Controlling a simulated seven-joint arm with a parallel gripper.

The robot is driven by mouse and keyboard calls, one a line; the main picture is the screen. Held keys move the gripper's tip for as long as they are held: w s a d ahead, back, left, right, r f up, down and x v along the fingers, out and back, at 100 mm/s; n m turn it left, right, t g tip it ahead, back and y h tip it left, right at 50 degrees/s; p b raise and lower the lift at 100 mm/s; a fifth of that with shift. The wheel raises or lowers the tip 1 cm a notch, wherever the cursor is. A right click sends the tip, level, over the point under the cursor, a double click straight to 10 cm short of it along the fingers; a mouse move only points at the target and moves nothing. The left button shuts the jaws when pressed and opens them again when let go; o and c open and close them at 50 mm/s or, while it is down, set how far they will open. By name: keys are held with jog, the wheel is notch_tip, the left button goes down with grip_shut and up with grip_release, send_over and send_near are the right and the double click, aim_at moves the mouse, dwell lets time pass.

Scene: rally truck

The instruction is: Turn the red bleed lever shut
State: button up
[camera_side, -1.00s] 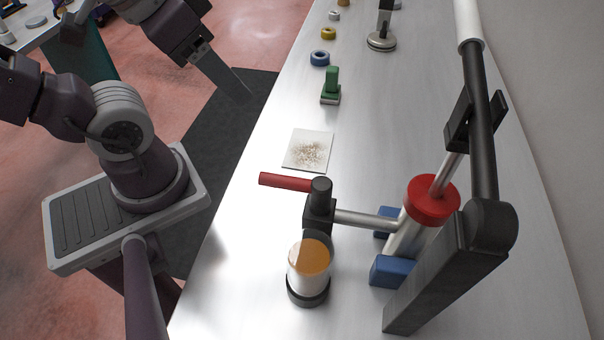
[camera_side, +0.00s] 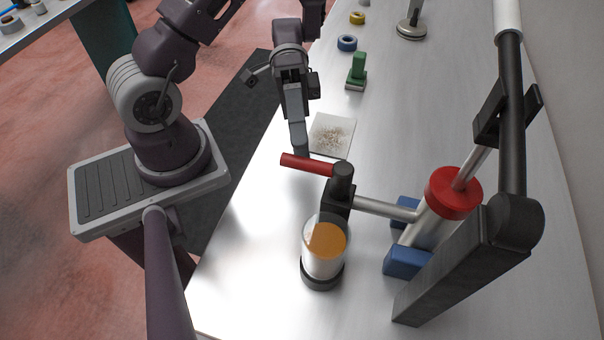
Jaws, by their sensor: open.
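The red bleed lever (camera_side: 306,164) sticks out to the left from the top of a black valve block (camera_side: 338,190). A grey pipe (camera_side: 385,208) joins the block to a cylinder with a red cap (camera_side: 453,193). Below the valve stands a clear cup (camera_side: 324,250) with amber liquid, on a dark base.
A pale square pad with brown specks (camera_side: 332,135) lies behind the lever. A green block (camera_side: 356,72) and small rings (camera_side: 347,43) stand farther back. A tall black pump handle (camera_side: 511,120) rises on the right, and blue blocks (camera_side: 407,261) flank the cylinder.

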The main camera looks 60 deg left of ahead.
jog(key=x, duration=0.7)
jog(key=shift+s+r, duration=0.15)
jog(key=shift+s, duration=0.1)
grip_shut()
dwell(1.0)
